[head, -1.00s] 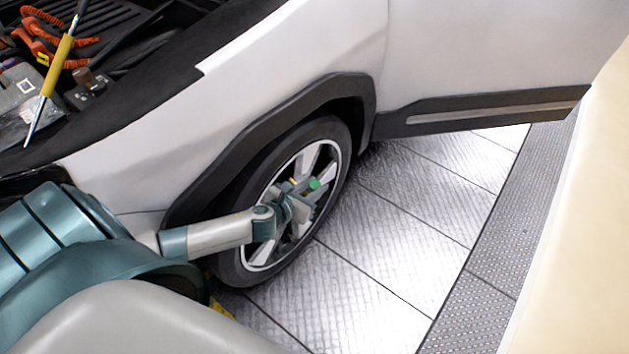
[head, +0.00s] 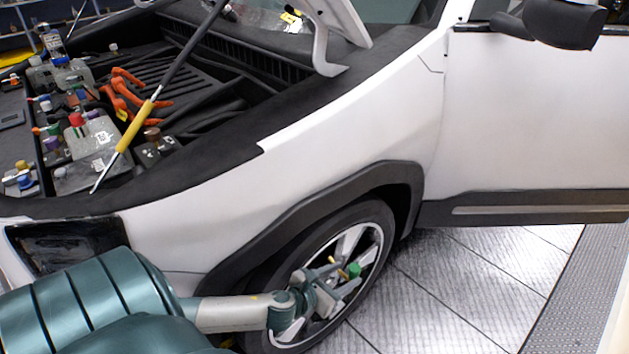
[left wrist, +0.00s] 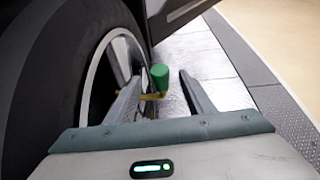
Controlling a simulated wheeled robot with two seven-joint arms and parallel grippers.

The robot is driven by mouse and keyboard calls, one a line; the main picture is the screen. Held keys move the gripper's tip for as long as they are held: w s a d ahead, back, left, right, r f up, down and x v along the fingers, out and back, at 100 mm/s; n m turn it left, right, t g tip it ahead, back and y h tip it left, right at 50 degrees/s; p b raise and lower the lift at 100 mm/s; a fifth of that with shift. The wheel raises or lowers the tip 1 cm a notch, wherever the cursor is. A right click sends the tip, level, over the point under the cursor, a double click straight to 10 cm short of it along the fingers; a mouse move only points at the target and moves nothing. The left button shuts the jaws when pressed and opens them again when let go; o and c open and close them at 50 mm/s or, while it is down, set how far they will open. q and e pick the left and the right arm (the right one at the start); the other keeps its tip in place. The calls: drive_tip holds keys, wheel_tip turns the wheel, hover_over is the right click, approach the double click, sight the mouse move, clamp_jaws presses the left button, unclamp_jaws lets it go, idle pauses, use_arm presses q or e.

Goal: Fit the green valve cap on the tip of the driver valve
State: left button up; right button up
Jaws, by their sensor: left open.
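The green valve cap (head: 354,270) is at the front wheel, at the outer end of the thin yellow driver valve (head: 341,273). In the left wrist view the cap (left wrist: 160,77) is at the end of the valve stem (left wrist: 150,97), which comes from the wheel. I cannot tell how fully it is seated. My left gripper (head: 338,288) is beside the wheel rim. In the left wrist view its jaws (left wrist: 162,98) are open, with the cap in the gap between them, apart from the right finger. My right gripper is not in view.
The tire (head: 270,295) and black wheel arch (head: 300,208) are close to my left gripper. The open engine bay, with a yellow-handled prop rod (head: 134,128), is at upper left. Free tiled floor (head: 455,295) lies right of the wheel.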

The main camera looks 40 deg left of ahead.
use_arm(q)
drive_tip(key=v, duration=1.2)
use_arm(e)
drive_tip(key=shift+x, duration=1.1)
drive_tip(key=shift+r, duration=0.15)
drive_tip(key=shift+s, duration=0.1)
use_arm(q)
drive_tip(key=s+f+n+g+y+p, duration=0.1)
drive_tip(key=s+f+n+g+p, duration=0.15)
drive_tip(key=f+n, duration=0.55)
drive_tip(key=s+f+n+g+y+p, duration=0.1)
drive_tip(key=s+f+n+g+p, duration=0.15)
drive_tip(key=f+n, duration=0.55)
drive_tip(key=s+d+f+n+g+h+p, duration=0.1)
drive_tip(key=s+d+f+n+p, duration=0.1)
drive_tip(key=s+d+f+n, duration=0.3)
drive_tip(key=s+d+f+n+g+h+p, duration=0.1)
drive_tip(key=s+d+f+n+g+p, duration=0.1)
drive_tip(key=s+d+f+n, duration=0.2)
drive_tip(key=d+f+n, duration=0.3)
drive_tip(key=d+n, duration=0.5)
drive_tip(key=n, duration=0.1)
drive_tip(key=shift+s+d+f+h, duration=0.2)
drive_tip(key=shift+s+f+h, duration=0.2)
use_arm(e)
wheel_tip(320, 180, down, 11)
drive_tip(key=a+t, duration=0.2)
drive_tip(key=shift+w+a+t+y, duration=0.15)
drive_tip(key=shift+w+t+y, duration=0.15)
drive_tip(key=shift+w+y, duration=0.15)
